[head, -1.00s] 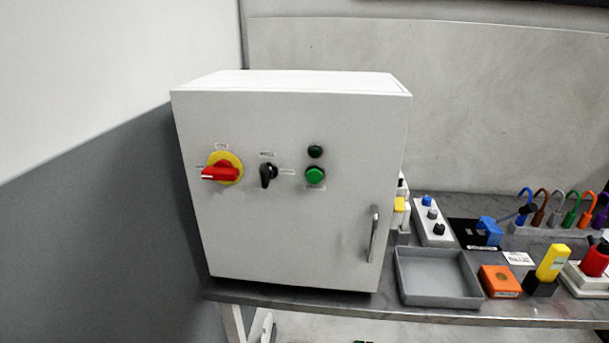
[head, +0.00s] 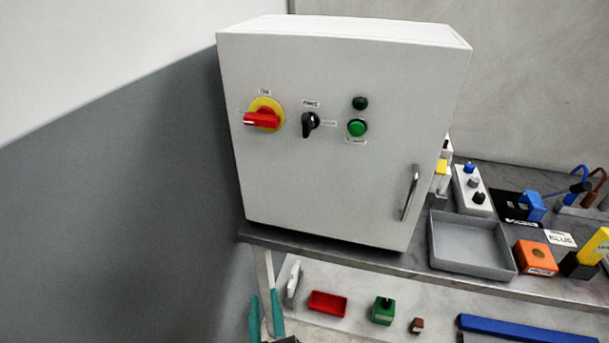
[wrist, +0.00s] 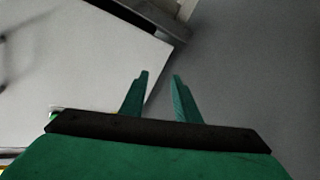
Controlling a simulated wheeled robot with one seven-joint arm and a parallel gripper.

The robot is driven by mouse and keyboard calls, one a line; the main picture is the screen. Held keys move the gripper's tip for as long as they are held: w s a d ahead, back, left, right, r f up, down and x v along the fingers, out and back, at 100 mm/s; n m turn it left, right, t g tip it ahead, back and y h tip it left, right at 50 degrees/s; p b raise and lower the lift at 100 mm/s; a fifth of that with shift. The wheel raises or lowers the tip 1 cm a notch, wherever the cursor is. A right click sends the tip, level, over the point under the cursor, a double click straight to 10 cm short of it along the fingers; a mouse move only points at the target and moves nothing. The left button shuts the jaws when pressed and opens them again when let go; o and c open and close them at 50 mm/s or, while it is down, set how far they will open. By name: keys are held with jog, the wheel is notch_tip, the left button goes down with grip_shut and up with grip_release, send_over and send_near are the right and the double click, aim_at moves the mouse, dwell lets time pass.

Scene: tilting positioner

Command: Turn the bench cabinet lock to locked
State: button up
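The white bench cabinet (head: 350,185) stands on the grey bench in the head view. Its front has a black lever knob (head: 309,124), seen roughly upright, with small labels above and to its right that are too small to read. To the knob's left is a red handle on a yellow disc (head: 264,116). My gripper (head: 267,306) shows in the head view below the bench edge, left of the lower shelf, well apart from the cabinet controls. In the wrist view my green gripper fingers (wrist: 160,80) are spread apart with nothing between them.
A metal door handle (head: 410,193) is at the cabinet's lower right. A grey tray (head: 468,262) and an orange block (head: 535,257) sit right of the cabinet. A lower shelf holds a red tray (head: 327,303) and a green block (head: 383,310). The bench edge lies above my gripper.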

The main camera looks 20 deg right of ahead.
jog(key=w+d+r+m+h, duration=0.1)
jog(key=w+d+r+h, duration=0.1)
jog(key=w+r, duration=0.5)
jog(key=m+g+h, duration=0.2)
jog(key=m+h, duration=0.3)
jog(key=m, duration=0.3)
send_near(305, 125)
jog(key=x, duration=0.9)
jog(key=shift+w, duration=0.2)
grip_shut()
